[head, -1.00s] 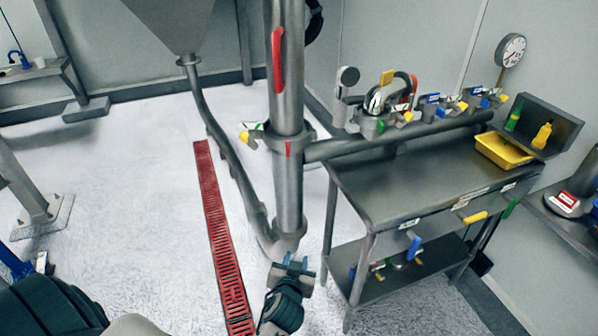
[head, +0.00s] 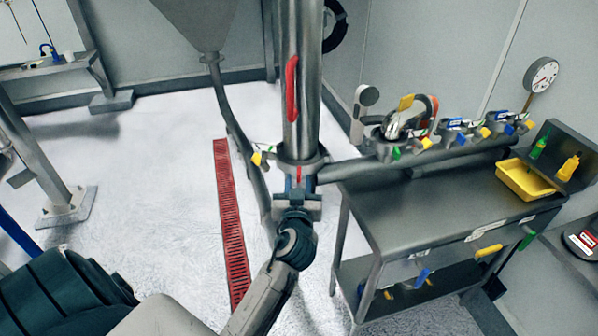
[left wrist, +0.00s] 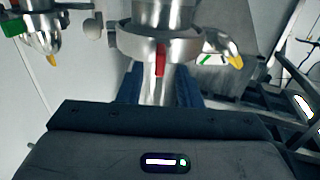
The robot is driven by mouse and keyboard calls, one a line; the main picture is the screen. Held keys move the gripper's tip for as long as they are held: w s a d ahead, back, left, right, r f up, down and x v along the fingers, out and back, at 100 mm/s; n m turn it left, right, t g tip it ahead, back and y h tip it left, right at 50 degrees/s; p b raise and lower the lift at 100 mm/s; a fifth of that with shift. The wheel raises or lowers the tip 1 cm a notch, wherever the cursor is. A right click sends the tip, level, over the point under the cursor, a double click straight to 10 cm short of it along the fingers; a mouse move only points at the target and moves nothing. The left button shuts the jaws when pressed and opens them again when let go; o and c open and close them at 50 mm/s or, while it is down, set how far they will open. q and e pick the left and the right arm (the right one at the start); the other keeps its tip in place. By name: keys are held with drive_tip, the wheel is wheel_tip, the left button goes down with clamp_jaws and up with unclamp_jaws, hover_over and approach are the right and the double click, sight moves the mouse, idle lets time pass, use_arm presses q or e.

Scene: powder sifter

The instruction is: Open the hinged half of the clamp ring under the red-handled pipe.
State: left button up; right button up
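The red handle (head: 292,90) is on the upright steel pipe (head: 303,125). Below it the clamp ring (head: 318,163) circles the pipe and looks closed, with a small red mark on its near face. A yellow-tipped lever (head: 257,158) sticks out at its left. My left gripper (head: 299,186) is just below and in front of the ring. In the left wrist view the ring (left wrist: 125,40) and red mark (left wrist: 160,60) lie ahead, between the blue fingers (left wrist: 160,88), which are apart. Contact with the ring cannot be told. My right gripper is out of view.
A side pipe (head: 350,168) runs right from the ring above a steel bench (head: 430,210). Several clamps sit along the pipe. A yellow tray (head: 525,180) is at the right. A red floor grate (head: 230,220) and clear floor lie left.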

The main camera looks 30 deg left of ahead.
use_arm(q)
drive_tip(key=shift+x, duration=1.1)
clamp_jaws()
